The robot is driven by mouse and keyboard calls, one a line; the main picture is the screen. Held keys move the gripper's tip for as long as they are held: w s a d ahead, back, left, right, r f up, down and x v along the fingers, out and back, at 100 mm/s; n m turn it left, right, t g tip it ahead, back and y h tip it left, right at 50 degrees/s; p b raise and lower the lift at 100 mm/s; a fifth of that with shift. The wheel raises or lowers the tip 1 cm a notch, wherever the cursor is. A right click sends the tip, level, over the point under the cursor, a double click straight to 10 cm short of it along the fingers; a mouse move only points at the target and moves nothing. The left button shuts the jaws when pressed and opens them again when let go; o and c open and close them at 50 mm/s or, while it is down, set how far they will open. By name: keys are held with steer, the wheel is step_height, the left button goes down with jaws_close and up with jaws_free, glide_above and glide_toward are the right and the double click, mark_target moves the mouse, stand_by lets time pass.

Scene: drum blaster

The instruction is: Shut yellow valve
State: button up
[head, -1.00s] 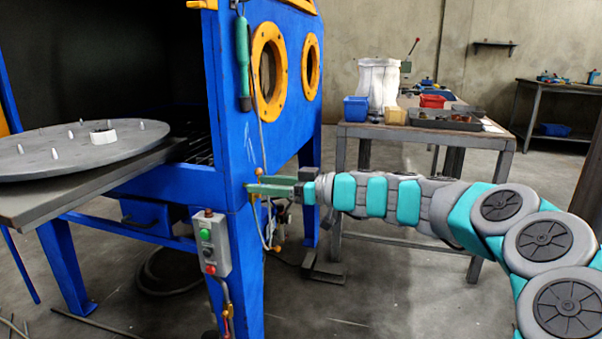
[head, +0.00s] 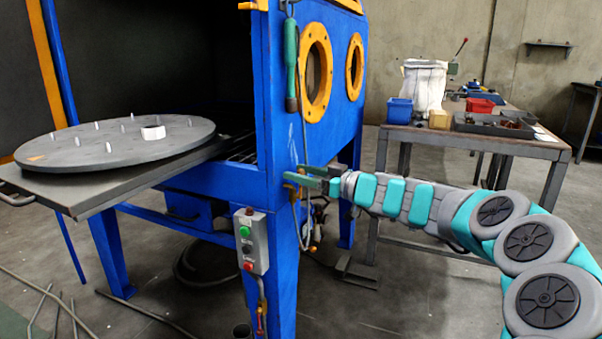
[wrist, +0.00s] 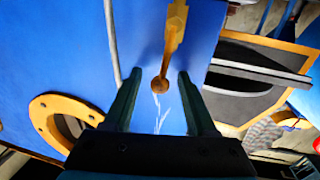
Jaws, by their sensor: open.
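The yellow valve (wrist: 173,35) shows in the wrist view as a yellow-orange lever with a round brownish end (wrist: 160,85) against the blue cabinet side. The lever runs up the picture from that end. My gripper (wrist: 160,74) is open, with one finger on each side of the round end and nothing clamped. In the head view my gripper (head: 300,172) is at the side of the blue cabinet, below the portholes. Yellow parts (head: 291,187) show just below the fingers there; the lever itself is mostly hidden. I cannot tell whether the fingers touch the valve.
The blue cabinet (head: 322,140) carries a hanging green-handled tool (head: 291,65), a thin hose, and a grey button box (head: 251,242) below my gripper. A grey turntable (head: 85,145) stands out at the left. A workbench (head: 480,143) with bins is at the right.

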steer(key=shift+c, duration=0.2)
jaws_close()
stand_by(1.1)
